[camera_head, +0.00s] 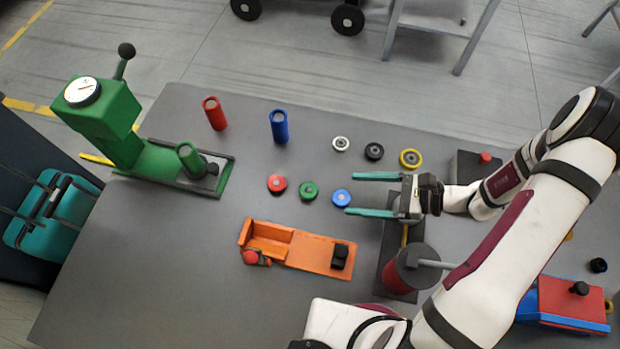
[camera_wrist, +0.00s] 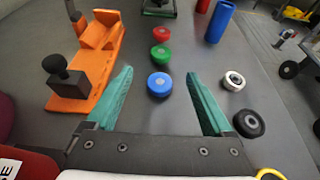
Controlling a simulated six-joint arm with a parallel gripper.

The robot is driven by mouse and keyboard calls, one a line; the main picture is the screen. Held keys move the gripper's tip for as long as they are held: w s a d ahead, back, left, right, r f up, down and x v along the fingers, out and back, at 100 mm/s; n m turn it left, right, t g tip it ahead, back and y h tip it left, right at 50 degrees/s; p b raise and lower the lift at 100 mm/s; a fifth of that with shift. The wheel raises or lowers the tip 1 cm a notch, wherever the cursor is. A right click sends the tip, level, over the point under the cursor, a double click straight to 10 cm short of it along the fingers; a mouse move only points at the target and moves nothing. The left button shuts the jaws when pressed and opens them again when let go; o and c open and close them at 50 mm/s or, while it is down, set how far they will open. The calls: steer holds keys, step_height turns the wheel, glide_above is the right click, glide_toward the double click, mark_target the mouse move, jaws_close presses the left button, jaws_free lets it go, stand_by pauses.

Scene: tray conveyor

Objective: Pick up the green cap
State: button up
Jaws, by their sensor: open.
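The green cap (camera_head: 308,191) lies on the grey table between the red cap (camera_head: 277,183) and the blue cap (camera_head: 342,198). In the wrist view the green cap (camera_wrist: 160,53) sits beyond the blue cap (camera_wrist: 160,84) and nearer than the red cap (camera_wrist: 161,33), in line between the jaws. My gripper (camera_head: 362,194) is open and empty, with its two teal fingers pointing left. The blue cap is nearest to the fingertips; the green cap is farther left, apart from them.
White (camera_head: 341,144), black (camera_head: 374,151) and yellow (camera_head: 410,158) rings lie behind. Red (camera_head: 215,113) and blue (camera_head: 279,126) cylinders stand farther back. An orange fixture (camera_head: 310,252) lies in front of the caps. A green press (camera_head: 110,130) stands at the left.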

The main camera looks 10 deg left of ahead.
mark_target(310, 190)
steer(key=x, duration=1.1)
steer(key=shift+w, duration=0.15)
jaws_close()
